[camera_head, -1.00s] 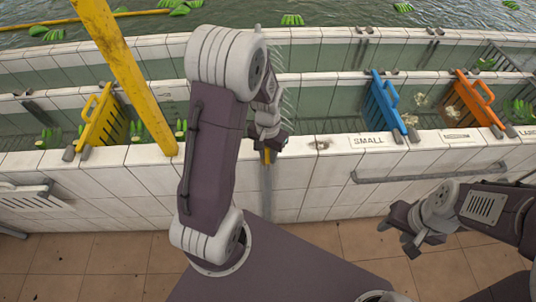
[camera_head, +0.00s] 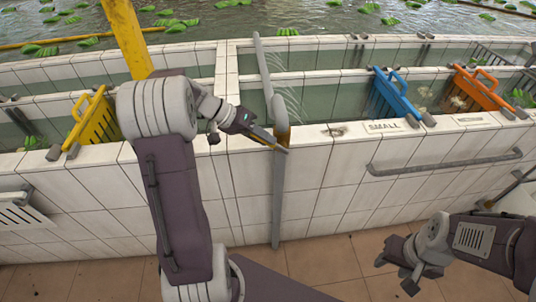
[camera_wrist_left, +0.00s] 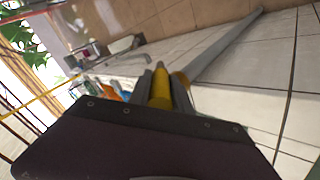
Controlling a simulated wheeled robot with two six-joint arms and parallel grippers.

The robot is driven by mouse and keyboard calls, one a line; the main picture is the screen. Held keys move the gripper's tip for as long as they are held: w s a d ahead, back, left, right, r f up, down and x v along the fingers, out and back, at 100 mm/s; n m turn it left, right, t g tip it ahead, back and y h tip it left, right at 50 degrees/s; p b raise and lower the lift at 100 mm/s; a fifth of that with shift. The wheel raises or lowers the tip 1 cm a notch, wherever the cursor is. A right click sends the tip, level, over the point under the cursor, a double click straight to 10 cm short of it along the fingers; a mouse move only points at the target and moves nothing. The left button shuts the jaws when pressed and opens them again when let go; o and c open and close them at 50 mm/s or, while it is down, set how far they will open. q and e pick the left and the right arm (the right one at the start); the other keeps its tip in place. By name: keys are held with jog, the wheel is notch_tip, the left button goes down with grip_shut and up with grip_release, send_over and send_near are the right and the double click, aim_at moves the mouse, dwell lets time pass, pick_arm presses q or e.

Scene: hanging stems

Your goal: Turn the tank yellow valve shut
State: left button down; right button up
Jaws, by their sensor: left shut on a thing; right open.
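A grey standing pipe (camera_head: 278,190) runs up the tiled wall, with a thicker brownish valve part (camera_head: 281,122) near the wall top. The yellow valve lever (camera_head: 266,138) reaches from the pipe out to the left, close to level. My left gripper (camera_head: 258,134) is shut on this lever, just left of the pipe. In the left wrist view the yellow lever (camera_wrist_left: 161,88) sits between the two grey fingers. Thin water jets (camera_head: 291,100) show beside the pipe's upper part. My right gripper (camera_head: 400,268) is open and empty, low at the right, away from the wall.
The white tiled tank wall (camera_head: 335,165) crosses the view, with a grey rail (camera_head: 445,165) on its front. A yellow gate (camera_head: 95,120), a blue gate (camera_head: 393,95) and an orange gate (camera_head: 476,90) stand in the channel. A yellow post (camera_head: 128,38) rises at upper left. The tiled floor is clear.

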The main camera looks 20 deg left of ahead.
pick_arm(q)
notch_tip(320, 180, down, 6)
jog(key=s+a+t+h+b, duration=0.1)
jog(key=t+h+b, duration=0.3)
jog(key=b, duration=1.3)
jog(key=shift+s+a+f+t+h, duration=0.25)
jog(key=shift+a+h, duration=0.35)
jog(key=shift+h, duration=1.3)
jog(key=shift+w+r, duration=0.15)
jog(key=c, duration=1.5)
grip_release()
jog(key=shift+c, duration=0.2)
jog(key=o, duration=0.4)
jog(key=shift+w+d, duration=0.1)
jog(key=shift+c, duration=0.2)
